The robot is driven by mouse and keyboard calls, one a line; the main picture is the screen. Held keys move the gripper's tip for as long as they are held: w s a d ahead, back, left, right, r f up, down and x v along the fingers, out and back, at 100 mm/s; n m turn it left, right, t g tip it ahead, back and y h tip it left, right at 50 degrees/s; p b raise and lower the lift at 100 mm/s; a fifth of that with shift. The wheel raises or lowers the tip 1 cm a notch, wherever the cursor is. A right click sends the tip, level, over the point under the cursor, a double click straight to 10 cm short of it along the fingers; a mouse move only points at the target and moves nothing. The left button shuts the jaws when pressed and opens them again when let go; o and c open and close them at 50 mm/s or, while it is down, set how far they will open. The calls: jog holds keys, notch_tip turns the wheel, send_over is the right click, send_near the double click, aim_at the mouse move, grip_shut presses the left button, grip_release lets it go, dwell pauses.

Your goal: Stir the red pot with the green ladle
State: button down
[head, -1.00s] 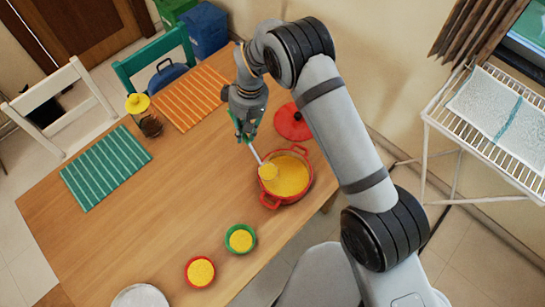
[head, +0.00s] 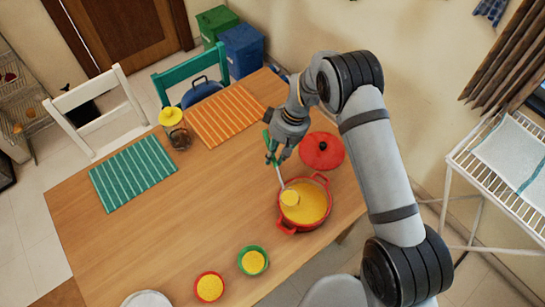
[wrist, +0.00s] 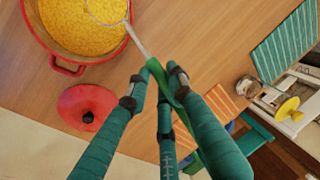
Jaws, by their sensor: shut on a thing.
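The red pot (head: 284,227) stands on the table, filled with yellow contents, and also shows in the wrist view (wrist: 68,70). My gripper (head: 273,152) is shut on the green handle of the ladle (head: 279,176), above the table at the pot's upper left. In the wrist view my gripper's fingers (wrist: 155,90) close around the green handle (wrist: 157,72). The ladle's round bowl lies within the pot's rim, at the left side of the yellow contents. Its depth in them is hard to tell. The red lid (head: 322,150) lies on the table behind the pot.
A green bowl (head: 243,270) and a red bowl (head: 198,297) of yellow food stand in front. A yellow-lidded jar (head: 175,128), an orange striped mat (head: 222,108) and a teal mat (head: 132,173) lie left. The table's middle is clear.

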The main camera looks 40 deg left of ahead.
jog(key=shift+w+d+r+g+y+b, duration=0.35)
jog(key=shift+w+d+g+y+b, duration=0.3)
jog(key=shift+y+b, duration=0.4)
jog(key=shift+s, duration=0.1)
jog(key=shift+a+b, duration=0.1)
jog(key=shift+b, duration=0.25)
